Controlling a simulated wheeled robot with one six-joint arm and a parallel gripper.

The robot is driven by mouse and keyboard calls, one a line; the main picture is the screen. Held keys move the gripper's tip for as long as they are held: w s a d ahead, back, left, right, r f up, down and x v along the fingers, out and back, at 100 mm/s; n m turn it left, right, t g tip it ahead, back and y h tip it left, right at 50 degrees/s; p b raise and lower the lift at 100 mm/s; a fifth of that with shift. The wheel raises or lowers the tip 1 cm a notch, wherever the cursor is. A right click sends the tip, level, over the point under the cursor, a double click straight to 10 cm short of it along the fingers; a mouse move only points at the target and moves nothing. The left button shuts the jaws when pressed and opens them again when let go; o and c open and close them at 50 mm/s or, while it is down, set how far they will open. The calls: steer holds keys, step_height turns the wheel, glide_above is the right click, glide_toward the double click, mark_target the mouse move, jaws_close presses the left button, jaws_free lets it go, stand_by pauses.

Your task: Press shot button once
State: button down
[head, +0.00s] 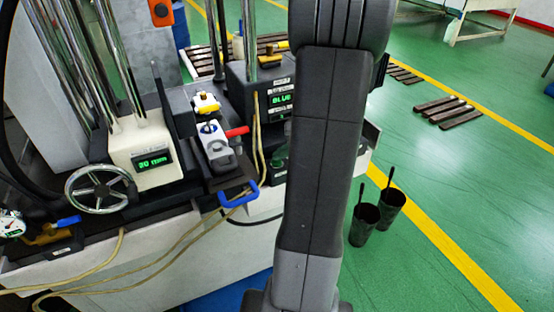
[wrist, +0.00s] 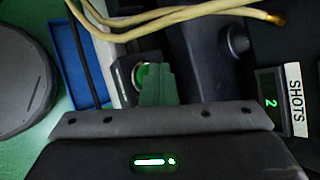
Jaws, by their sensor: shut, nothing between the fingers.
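In the wrist view, the shot button (wrist: 140,76) is a round green button with a pale rim on a dark housing. My gripper (wrist: 158,70) shows there as green fingers held together and empty. The fingertips overlap the right part of the button, hiding it; I cannot tell whether they touch it. To the right, a small display (wrist: 271,102) beside a white SHOTS label (wrist: 296,98) reads a green 2. In the head view, my arm covers the middle and hides my gripper.
Pale cables (wrist: 180,14) run above the button. Two black cups (head: 364,222) stand on the green floor at right.

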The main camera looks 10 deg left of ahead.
mark_target(280, 162)
step_height(280, 162, up, 6)
steer(key=p, duration=0.5)
stand_by(0.9)
